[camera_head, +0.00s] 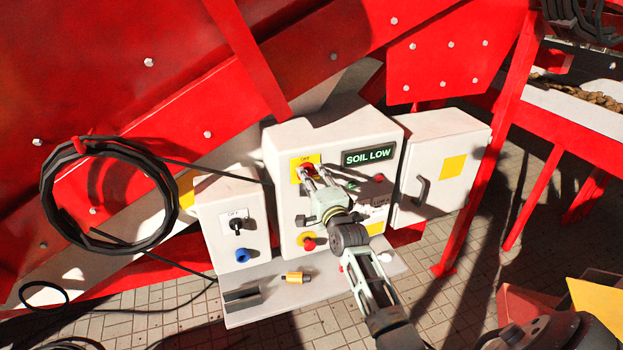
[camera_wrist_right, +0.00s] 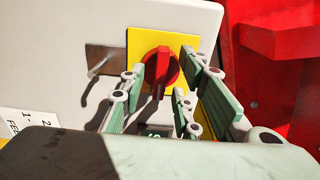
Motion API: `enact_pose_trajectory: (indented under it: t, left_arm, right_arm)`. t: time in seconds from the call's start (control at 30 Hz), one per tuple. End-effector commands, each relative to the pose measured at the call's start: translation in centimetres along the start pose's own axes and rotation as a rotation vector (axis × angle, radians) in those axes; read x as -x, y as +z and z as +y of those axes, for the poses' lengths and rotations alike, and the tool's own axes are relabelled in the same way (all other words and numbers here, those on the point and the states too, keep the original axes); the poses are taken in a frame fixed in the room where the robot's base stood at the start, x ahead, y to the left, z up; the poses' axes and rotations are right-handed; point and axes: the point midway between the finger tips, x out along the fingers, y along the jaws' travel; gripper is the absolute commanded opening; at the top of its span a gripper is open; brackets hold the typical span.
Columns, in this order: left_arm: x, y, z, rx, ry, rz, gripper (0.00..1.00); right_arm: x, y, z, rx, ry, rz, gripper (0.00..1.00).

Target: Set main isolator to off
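The main isolator looks to be the red rotary knob (camera_head: 307,169) on a yellow plate at the upper left of the middle control box (camera_head: 283,140). In the right wrist view the knob (camera_wrist_right: 161,68) shows clearly on its yellow plate (camera_wrist_right: 139,42), its grip bar running roughly up and down the picture. My right gripper (camera_head: 312,181) is in front of the knob. In the wrist view its fingers (camera_wrist_right: 158,88) are spread apart with the knob showing between their tips; I cannot tell whether they touch it. My left gripper is not in view.
A smaller box with a black switch (camera_head: 237,225) stands left, a closed cabinet (camera_head: 470,139) right. A shelf below holds an orange-yellow item (camera_head: 296,277). A coiled black cable (camera_head: 48,200) hangs left.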

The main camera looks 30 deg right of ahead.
Motion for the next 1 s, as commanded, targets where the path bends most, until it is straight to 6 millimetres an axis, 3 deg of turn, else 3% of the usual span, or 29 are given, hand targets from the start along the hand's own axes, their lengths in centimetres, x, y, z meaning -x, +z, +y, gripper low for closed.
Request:
enact_pose_trajectory:
  t: [0.27, 0.6, 1.0]
  left_arm:
    - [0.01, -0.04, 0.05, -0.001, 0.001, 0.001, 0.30]
    - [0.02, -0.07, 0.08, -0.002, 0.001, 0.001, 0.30]
    - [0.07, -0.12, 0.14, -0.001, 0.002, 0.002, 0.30]
  right_arm:
    - [-0.15, 0.00, -0.04, 0.001, -0.001, 0.000, 0.30]
    - [-0.12, 0.01, -0.01, 0.001, -0.001, 0.000, 0.01]
    - [-0.12, 0.02, 0.01, 0.016, 0.000, 0.000, 0.00]
